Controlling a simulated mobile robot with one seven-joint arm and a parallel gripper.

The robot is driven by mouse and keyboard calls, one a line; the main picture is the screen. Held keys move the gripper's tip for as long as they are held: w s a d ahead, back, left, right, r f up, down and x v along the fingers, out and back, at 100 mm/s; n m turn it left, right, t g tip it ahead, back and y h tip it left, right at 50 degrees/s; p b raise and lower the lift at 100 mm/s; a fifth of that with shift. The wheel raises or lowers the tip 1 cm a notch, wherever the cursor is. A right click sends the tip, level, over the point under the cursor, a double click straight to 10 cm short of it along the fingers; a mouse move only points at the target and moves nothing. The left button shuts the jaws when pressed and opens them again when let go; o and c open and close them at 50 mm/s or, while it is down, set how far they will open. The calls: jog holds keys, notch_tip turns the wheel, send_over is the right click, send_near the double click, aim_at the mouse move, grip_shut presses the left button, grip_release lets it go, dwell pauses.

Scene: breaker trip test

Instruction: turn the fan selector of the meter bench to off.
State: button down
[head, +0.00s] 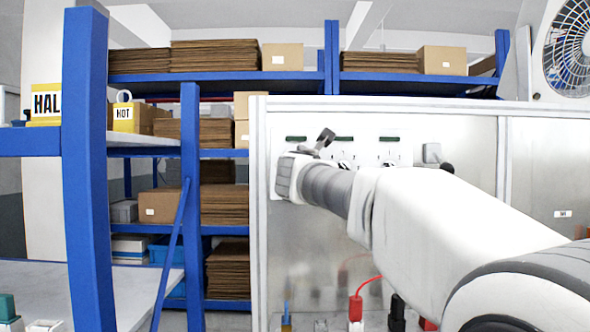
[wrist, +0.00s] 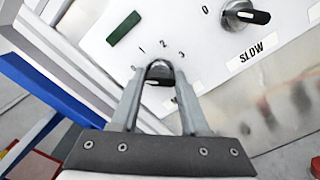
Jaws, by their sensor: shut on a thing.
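A dark rotary selector knob (wrist: 160,76) with the marks 0, 1, 2 and 3 sits on the white panel (wrist: 85,35) in the wrist view. My gripper (wrist: 159,72) is shut on this knob, one finger on each side. The knob's pointer direction is hard to tell, and the label below it is mostly hidden, so I cannot read its name. In the head view my gripper (head: 318,143) is at the leftmost control of the panel and hides it.
A second knob (wrist: 240,15) with a 0 mark and a label SLOW is to the right. More knobs (head: 345,164) line the panel. Red and black plugs (head: 356,308) stand below. Blue shelving (head: 190,200) is at the left, a fan (head: 570,50) at the upper right.

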dwell(0.3)
jog(key=shift+c, duration=2)
grip_release()
jog(key=s+b, duration=0.3)
jog(key=s, duration=1.4)
jog(key=shift+s, duration=0.2)
